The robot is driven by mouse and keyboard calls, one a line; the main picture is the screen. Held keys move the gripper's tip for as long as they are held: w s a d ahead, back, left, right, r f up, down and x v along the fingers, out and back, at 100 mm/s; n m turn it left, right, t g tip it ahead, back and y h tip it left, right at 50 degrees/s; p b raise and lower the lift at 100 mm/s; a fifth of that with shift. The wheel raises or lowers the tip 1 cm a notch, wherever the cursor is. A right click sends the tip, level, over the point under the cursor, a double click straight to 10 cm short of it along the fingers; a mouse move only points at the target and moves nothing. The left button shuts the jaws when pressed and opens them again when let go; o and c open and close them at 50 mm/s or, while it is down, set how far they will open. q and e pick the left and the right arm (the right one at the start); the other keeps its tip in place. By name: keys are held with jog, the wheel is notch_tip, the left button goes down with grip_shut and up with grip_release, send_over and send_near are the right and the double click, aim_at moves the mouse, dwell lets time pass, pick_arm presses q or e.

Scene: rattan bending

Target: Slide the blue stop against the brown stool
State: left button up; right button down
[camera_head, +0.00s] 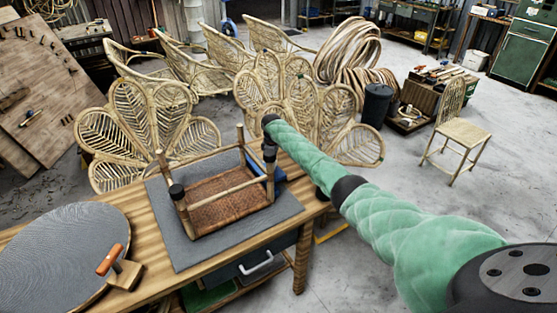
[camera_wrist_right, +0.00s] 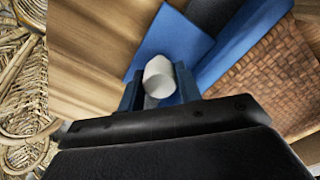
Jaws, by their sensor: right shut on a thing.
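The brown stool (camera_head: 229,190), with a woven brown seat and light poles with dark end caps, lies tipped with its legs up on a grey mat (camera_head: 183,247). The blue stop (camera_head: 279,177) shows just right of the stool, mostly hidden behind my right gripper (camera_head: 269,152). In the right wrist view, the blue stop (camera_wrist_right: 176,38) has a flat plate, a long bar and a white knob (camera_wrist_right: 158,77). My right gripper is shut on this knob. The bar lies beside the woven seat (camera_wrist_right: 268,82); I cannot tell whether they touch. My left gripper is not in view.
The wooden workbench (camera_head: 150,283) also holds a round grey disc (camera_head: 62,258) and an orange-handled tool (camera_head: 112,262) at the left. Rattan chairs (camera_head: 150,118) stand close behind the bench. The floor at right is mostly clear around a small chair (camera_head: 462,131).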

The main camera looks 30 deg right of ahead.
jog(key=shift+a, duration=0.5)
jog(key=c, duration=1)
grip_release()
jog(key=shift+o, duration=0.2)
